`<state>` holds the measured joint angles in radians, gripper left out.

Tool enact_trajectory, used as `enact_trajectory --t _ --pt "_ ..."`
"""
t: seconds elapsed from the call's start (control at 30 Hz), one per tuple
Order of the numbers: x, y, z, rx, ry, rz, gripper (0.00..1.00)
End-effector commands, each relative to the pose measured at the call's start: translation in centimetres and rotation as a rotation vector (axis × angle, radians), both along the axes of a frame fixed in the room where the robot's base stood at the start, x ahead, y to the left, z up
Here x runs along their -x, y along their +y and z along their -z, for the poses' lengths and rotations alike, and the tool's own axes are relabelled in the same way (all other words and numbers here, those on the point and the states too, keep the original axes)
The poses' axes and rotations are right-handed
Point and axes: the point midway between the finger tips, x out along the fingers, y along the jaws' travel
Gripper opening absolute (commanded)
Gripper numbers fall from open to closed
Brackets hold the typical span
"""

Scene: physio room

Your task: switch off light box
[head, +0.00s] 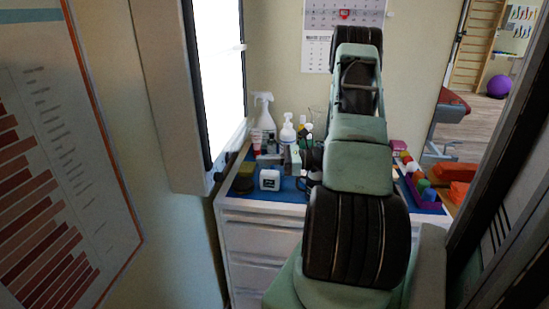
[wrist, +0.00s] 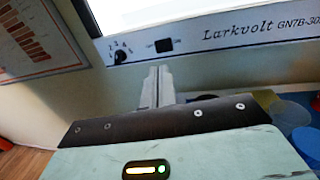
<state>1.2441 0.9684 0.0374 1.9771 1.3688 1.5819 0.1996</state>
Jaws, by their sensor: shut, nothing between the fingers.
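The light box (head: 218,75) hangs on the left wall in the head view, and its panel glows bright white. In the wrist view its lower edge (wrist: 235,38) fills the top, lettered "Larkvolt". A small black rocker switch (wrist: 164,45) sits on that edge, with a black numbered knob (wrist: 121,57) to its left. My gripper (wrist: 158,72) is shut and empty, its fingertips just below the switch in the picture. I cannot tell whether they touch the edge.
A white drawer cabinet (head: 262,240) stands below the light box. Its blue top holds a spray bottle (head: 264,115), a pump bottle (head: 287,133), a small white timer-like box (head: 269,180) and a purple tray (head: 425,199). A calendar (head: 322,45) hangs on the back wall.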

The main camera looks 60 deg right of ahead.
Motion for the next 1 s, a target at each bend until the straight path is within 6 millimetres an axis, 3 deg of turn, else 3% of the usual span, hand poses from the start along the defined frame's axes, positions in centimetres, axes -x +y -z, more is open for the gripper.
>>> enact_trajectory --t 0.2,0.4,1.0 --pt "-3.8 2.5 -0.2 0.001 0.001 -0.005 0.00" --pt "-6.2 3.9 -0.2 0.001 0.001 -0.003 0.00" --pt "-7.3 4.6 -0.1 -0.002 -0.001 0.026 0.00"
